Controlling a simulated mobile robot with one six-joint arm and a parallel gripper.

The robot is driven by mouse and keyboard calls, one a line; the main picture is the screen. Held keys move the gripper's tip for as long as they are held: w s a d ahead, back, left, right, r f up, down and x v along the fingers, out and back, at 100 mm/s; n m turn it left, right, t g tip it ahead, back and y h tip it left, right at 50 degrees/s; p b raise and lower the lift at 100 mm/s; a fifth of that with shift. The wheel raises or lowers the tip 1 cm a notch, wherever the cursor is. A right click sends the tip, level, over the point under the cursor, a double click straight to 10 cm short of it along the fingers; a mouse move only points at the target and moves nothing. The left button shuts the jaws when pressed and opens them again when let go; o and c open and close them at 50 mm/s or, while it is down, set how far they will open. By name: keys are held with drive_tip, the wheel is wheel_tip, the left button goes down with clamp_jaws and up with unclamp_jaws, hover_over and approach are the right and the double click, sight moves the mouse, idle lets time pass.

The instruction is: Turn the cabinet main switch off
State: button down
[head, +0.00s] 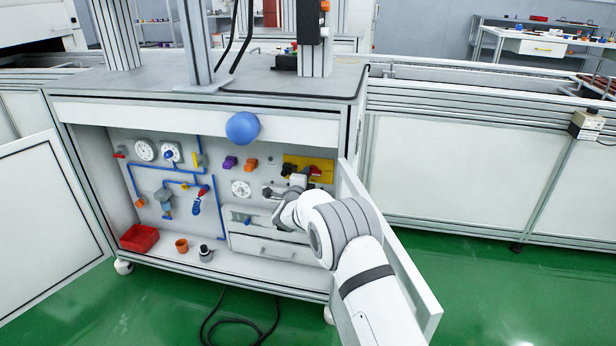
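The open cabinet (107,190) shows its back panel in the head view. A yellow plate (322,162) with a red part (314,171) sits at the panel's upper right and looks like the main switch. The switch's position is too small and too hidden to read. I cannot tell whether the gripper touches the switch or whether its fingers are open.
The open right door (405,265) stands beside my arm. Gauges (145,150), blue pipes, a purple knob (230,162) and an orange knob (250,164) are on the panel. A red bin (139,238) and a drawer (262,247) are below. A black cable (240,320) lies on the floor.

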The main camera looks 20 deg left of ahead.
drive_tip(key=shift+w+r, duration=0.1)
drive_tip(key=shift+r, duration=0.05)
drive_tip(key=c, duration=1.4)
unclamp_jaws()
drive_tip(key=s+p, duration=0.2)
drive_tip(key=s, duration=0.5)
drive_tip(key=shift+s+d, duration=0.25)
drive_tip(key=shift+s, duration=0.15)
drive_tip(key=shift+s+f, duration=0.15)
drive_tip(key=shift+f, duration=0.05)
